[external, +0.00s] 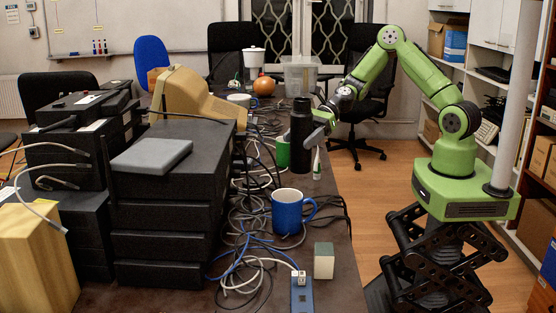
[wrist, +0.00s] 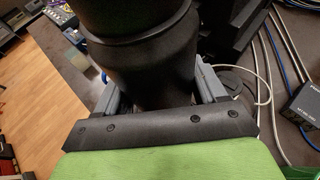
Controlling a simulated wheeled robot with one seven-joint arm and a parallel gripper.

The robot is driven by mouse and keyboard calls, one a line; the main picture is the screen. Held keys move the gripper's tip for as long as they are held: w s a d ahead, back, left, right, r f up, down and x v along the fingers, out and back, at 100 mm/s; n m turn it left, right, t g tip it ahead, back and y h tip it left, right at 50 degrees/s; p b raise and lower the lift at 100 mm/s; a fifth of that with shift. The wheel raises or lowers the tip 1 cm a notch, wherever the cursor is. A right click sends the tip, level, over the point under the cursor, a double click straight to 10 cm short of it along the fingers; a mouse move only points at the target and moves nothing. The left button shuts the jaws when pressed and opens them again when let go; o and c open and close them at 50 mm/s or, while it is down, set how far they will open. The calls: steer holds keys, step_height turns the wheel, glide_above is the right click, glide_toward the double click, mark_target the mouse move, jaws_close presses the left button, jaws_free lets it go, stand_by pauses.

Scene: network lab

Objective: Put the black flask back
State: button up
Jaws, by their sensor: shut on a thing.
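The black flask (external: 301,140) is a dark upright cylinder over the right side of the cluttered table (external: 335,240) in the external view. My gripper (external: 322,120) comes from the right and is shut on it. In the wrist view the flask (wrist: 145,45) fills the top middle, between the two grey fingers of my gripper (wrist: 158,88). The flask's lower end seems to be above the tabletop, but I cannot tell exactly how far. The far side of the flask is hidden.
A blue mug (external: 288,212), a green mug (external: 282,150), a small pale block (external: 323,260) and many tangled cables (external: 240,210) lie near. A clear bin (external: 300,75) and an orange ball (external: 264,86) stand farther back. Stacked black boxes (external: 170,215) fill the left.

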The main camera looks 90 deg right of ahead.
mark_target(293, 170)
step_height(293, 170, down, 8)
steer(key=b, duration=0.2)
steer(key=shift+w+f+b, duration=0.1)
steer(key=shift+b, duration=0.3)
steer(key=o, duration=1.5)
steer(key=shift+o, duration=0.2)
steer(key=shift+d, duration=0.1)
